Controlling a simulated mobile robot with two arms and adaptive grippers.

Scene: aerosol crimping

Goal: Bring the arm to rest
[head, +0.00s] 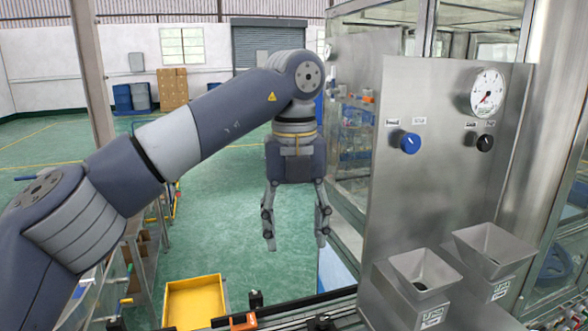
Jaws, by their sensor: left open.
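My left arm comes in from the left, rises to an elbow and hangs its gripper straight down near the middle of the head view. The left gripper (296,241) has its two fingers spread apart, with nothing between them. It hangs in the air to the left of the steel machine panel, and green floor shows behind its fingers. My right gripper is not in this view.
The steel machine panel (440,170) carries a gauge (488,92), a blue knob (410,143) and a black knob (485,143). Two steel hoppers (425,275) (493,250) jut out at its foot. A yellow tray (194,301) lies below, left of the gripper.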

